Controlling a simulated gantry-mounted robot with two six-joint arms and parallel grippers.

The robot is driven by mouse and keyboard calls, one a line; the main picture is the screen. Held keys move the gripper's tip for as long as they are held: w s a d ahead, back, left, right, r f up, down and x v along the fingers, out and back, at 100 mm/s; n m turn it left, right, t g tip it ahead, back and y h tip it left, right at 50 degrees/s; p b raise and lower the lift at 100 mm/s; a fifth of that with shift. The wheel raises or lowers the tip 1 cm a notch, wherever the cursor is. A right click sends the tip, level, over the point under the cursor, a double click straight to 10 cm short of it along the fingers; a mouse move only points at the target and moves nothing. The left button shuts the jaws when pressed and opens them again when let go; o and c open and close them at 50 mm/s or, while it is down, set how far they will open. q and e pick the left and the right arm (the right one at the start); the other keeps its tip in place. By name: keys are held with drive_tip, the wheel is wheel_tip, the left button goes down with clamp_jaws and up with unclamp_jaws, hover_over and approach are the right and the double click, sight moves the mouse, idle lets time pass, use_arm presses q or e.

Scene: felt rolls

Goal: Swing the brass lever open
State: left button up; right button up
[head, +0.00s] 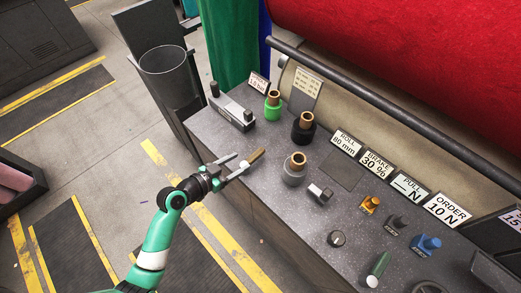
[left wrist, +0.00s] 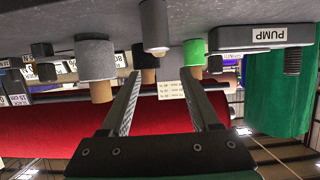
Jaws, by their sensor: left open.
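In the left wrist view, the open fingers (left wrist: 162,75) point toward a grey post with a pale tip (left wrist: 155,28), which hangs from the upside-down console. My right gripper is not in view.
The grey console (head: 225,140) carries several spools, including a green one (head: 272,106) and a grey one (head: 293,170), close to the gripper. A pump block (head: 232,112) stands at its far left. A red felt roll (head: 420,60) is behind.

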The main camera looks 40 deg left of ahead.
sight(259, 151)
use_arm(q)
drive_tip(key=b+x, duration=0.3)
drive_tip(key=x, duration=0.7)
drive_tip(key=shift+w+d+f, duration=0.1)
drive_tip(key=shift+w+f, duration=0.05)
drive_tip(key=shift+w, duration=0.15)
clamp_jaws()
idle(0.8)
